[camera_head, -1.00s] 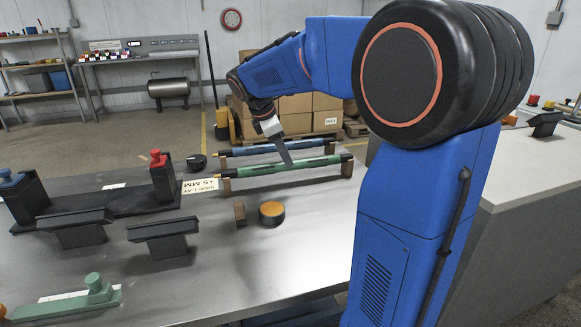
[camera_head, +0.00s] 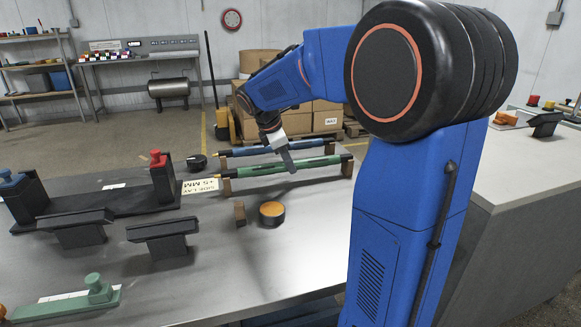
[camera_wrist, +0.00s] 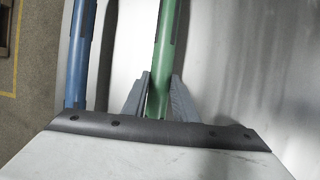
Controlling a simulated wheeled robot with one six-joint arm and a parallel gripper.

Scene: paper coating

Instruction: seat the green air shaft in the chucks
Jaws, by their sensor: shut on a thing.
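The green air shaft (camera_head: 252,171) lies across brown wooden blocks near the back edge of the table, with dark ends. My gripper (camera_head: 290,164) has come down on it right of its middle and is shut on it. In the wrist view, the green shaft (camera_wrist: 165,50) runs between the two grey fingers (camera_wrist: 158,92), one on each side. Two dark posts, one with a red knob (camera_head: 156,156) and one with a blue knob (camera_head: 10,178), stand on a black base at the left; they look like the chucks. Their seats are hard to make out.
A blue shaft (camera_head: 245,151) lies parallel just behind the green one, and left of it in the wrist view (camera_wrist: 80,60). Two dark angled stands (camera_head: 160,235), a small brown block (camera_head: 240,213) and an orange-topped disc (camera_head: 272,213) stand in front. The front right tabletop is clear.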

